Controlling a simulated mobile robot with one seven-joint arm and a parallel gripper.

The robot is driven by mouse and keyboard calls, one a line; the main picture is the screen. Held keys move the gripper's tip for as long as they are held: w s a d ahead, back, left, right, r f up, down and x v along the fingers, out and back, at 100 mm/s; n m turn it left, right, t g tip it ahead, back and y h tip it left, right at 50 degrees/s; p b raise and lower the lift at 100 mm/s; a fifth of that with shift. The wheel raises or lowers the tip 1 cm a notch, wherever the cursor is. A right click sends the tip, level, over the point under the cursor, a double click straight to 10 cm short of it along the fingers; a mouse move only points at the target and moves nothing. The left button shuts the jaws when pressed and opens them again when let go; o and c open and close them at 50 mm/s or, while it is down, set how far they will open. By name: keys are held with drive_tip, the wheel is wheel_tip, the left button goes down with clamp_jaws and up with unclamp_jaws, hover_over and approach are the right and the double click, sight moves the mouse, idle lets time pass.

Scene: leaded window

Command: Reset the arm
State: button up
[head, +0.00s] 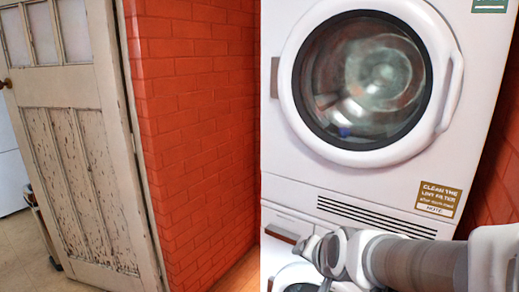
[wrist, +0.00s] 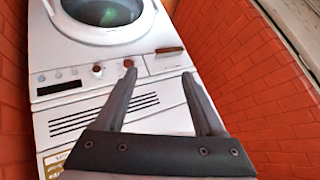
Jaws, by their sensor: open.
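My gripper (wrist: 158,70) shows in the wrist view with its two dark fingers spread apart and nothing between them. Beyond the fingers is the white front of the stacked machines, with a control strip and a round door. In the head view my arm reaches in from the lower right, across the front of the machines. The gripper end is low in the frame, partly cut off by the bottom edge, and its fingertips are hard to make out there. Whether the fingers touch the machine cannot be told.
A white dryer (head: 284,150) with a closed round glass door (head: 362,80) stands above a second front-loading machine (head: 290,277). A red brick wall (head: 195,120) is left of them, and a worn, panelled white door (head: 75,130) stands further left. Some floor (head: 25,245) shows at lower left.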

drive_tip(key=s+d+r+n+g+h, duration=0.1)
drive_tip(key=s+d+r+n+g, duration=0.15)
drive_tip(key=s, duration=0.55)
drive_tip(key=s+d+r+n+g, duration=0.15)
drive_tip(key=s+n, duration=0.25)
drive_tip(key=s, duration=0.4)
wheel_tip(320, 180, up, 15)
drive_tip(key=p, duration=1.5)
drive_tip(key=shift+a+r+t, duration=0.2)
drive_tip(key=shift+a+t, duration=0.1)
drive_tip(key=shift+s+d+m, duration=0.1)
drive_tip(key=shift+m, duration=0.25)
